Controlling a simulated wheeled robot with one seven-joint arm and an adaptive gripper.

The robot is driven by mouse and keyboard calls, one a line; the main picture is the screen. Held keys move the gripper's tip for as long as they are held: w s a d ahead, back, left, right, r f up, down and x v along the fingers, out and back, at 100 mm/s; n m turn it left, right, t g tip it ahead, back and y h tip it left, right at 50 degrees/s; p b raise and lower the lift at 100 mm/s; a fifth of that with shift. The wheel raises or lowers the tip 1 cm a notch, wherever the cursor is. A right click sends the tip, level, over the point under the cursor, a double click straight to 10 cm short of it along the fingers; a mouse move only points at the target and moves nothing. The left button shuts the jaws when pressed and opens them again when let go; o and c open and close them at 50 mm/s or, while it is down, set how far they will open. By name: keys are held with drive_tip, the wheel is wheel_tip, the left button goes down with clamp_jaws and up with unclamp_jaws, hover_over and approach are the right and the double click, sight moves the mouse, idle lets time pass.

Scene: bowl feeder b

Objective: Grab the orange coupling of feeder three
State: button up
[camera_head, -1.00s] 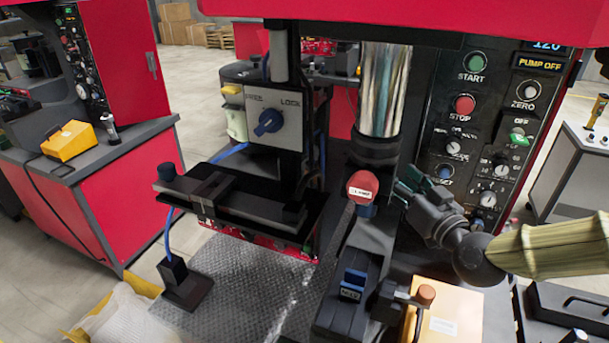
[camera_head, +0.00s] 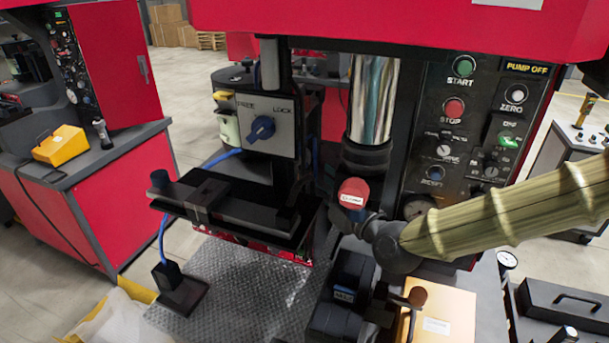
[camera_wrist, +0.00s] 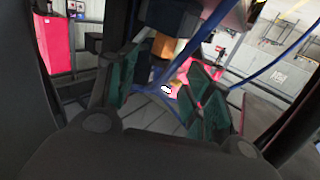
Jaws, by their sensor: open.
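In the wrist view an orange block-like part (camera_wrist: 167,46), which may be the coupling, hangs under a dark body near the top middle. It lies beyond my gripper (camera_wrist: 162,76), whose teal-padded fingers are spread apart with nothing between them. I cannot tell the distance. In the head view my arm reaches in from the right. Its wrist is beside the red-capped part (camera_head: 353,192), and my fingers are hidden there. No orange coupling is clearly visible in the head view, and I cannot tell which feeder is number three.
A blue hose (camera_wrist: 205,38) runs close by in the wrist view. The head view shows a metal column (camera_head: 372,100), a control panel (camera_head: 455,150), a black bracket (camera_head: 215,200) and an orange-brown box (camera_head: 445,315) below my wrist.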

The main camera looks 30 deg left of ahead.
sight(308, 170)
drive_tip(key=shift+p+x, duration=1)
drive_tip(key=shift+x, duration=1.95)
drive_tip(key=shift+c, duration=0.2)
drive_tip(key=c, duration=1)
clamp_jaws()
drive_tip(key=shift+r, duration=0.15)
